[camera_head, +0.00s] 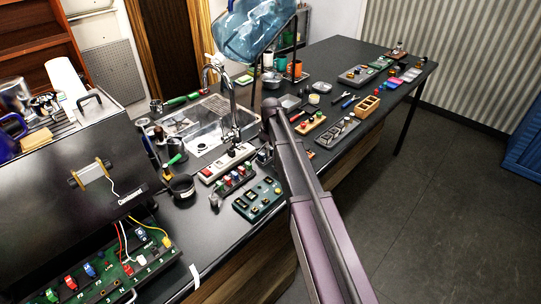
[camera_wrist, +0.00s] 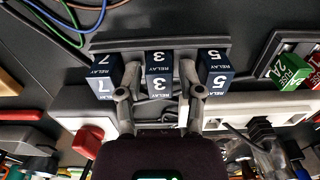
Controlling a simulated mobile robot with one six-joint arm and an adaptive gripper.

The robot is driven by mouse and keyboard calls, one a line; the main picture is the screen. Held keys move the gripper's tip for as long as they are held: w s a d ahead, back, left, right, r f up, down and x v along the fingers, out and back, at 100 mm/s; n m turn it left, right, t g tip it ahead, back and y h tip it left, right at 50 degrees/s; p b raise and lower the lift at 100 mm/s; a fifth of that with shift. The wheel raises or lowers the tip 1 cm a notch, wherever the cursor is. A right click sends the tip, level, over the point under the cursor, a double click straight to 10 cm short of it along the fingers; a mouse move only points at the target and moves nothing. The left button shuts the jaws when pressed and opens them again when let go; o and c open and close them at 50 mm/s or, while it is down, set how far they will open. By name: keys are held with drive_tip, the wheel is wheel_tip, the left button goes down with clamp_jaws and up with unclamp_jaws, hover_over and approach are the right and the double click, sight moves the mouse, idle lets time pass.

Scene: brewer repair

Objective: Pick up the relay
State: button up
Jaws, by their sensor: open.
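In the wrist view, three dark blue relays stand in a row in a dark holder (camera_wrist: 160,46). My gripper (camera_wrist: 160,92) is open and empty. Its two fingertips appear on either side of relay 3, the left one overlapping relay 7's edge and the right one near relay 5's edge. I cannot tell how deep the tips are or whether they touch. In the head view, my arm covers this area, and the relays are not clearly visible.
A white power strip (camera_wrist: 70,116) with a red switch lies close to the holder; it also shows in the head view (camera_head: 225,165). A green 2A fuse (camera_wrist: 291,68) sits at the right. The sink (camera_head: 200,122) and coffee machine (camera_head: 75,160) are at the left. Tools crowd the black table (camera_head: 335,75).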

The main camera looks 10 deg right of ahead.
idle(0.4)
clamp_jaws()
drive_tip(key=shift+r, duration=0.2)
